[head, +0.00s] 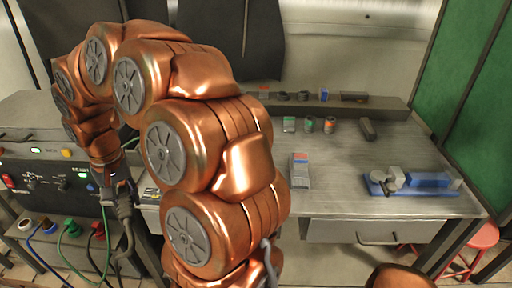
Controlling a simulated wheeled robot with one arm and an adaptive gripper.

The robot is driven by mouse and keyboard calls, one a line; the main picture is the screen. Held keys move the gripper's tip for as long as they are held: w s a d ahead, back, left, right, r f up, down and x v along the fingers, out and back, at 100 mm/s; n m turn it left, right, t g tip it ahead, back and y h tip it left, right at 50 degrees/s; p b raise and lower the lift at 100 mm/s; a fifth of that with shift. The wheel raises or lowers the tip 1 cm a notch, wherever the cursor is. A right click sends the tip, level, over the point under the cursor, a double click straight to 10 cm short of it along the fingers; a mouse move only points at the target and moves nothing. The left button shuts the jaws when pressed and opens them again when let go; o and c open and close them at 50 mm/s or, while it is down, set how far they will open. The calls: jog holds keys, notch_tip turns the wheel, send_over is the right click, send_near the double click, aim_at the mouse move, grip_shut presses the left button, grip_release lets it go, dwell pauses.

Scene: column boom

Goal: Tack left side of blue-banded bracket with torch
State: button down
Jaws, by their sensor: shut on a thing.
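My gripper (122,196) hangs at the left in the head view, in front of the welding machine (45,180). It is shut on a dark thing that looks like the torch (126,213), with a dark cable running down from it. The fingers and tip are small and partly hidden. I cannot make out a blue-banded bracket for sure. A small piece with a blue mark (324,95) stands on the back shelf. A grey block with red and blue patches (300,172) lies on the steel table (350,205). My gripper is well left of both.
A blue vise-like fixture (415,183) sits on the table's right side. Several small cans (309,125) and a dark block (367,129) stand farther back. A green screen (480,110) closes the right side; a red stool (482,237) is below it. The table's middle is mostly clear.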

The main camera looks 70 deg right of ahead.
jog(key=w+a+f+n, duration=0.8)
jog(key=w+a+f, duration=0.4)
jog(key=w+a, duration=0.4)
jog(key=shift+f+n, duration=0.3)
jog(key=shift+n, duration=0.1)
